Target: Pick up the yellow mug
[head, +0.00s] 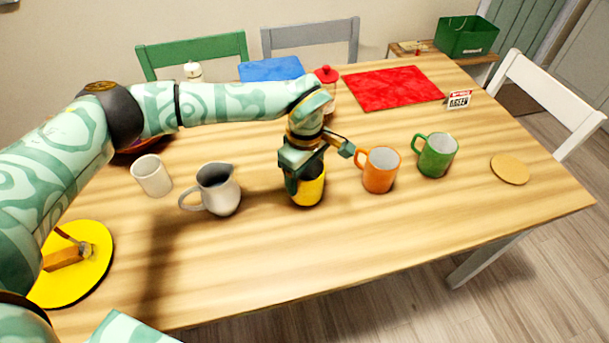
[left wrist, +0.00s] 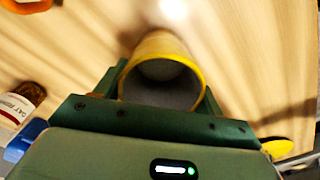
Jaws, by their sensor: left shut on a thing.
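The yellow mug (head: 308,194) is near the middle of the table, roughly upright, with its upper part hidden by my left gripper (head: 304,172). The left gripper reaches down over it from behind and is shut on it. In the left wrist view the yellow mug (left wrist: 163,48) is between the green jaws (left wrist: 160,102), its grey inside facing the camera. I cannot tell whether its base touches the table. Its handle is not clearly visible. My right gripper is not in view.
An orange mug (head: 380,170) stands close on the right, with a green mug (head: 437,155) beyond it. A grey-white pitcher (head: 220,192) and white cup (head: 152,176) stand left. A yellow plate (head: 98,240) lies front left. The table's front middle is clear.

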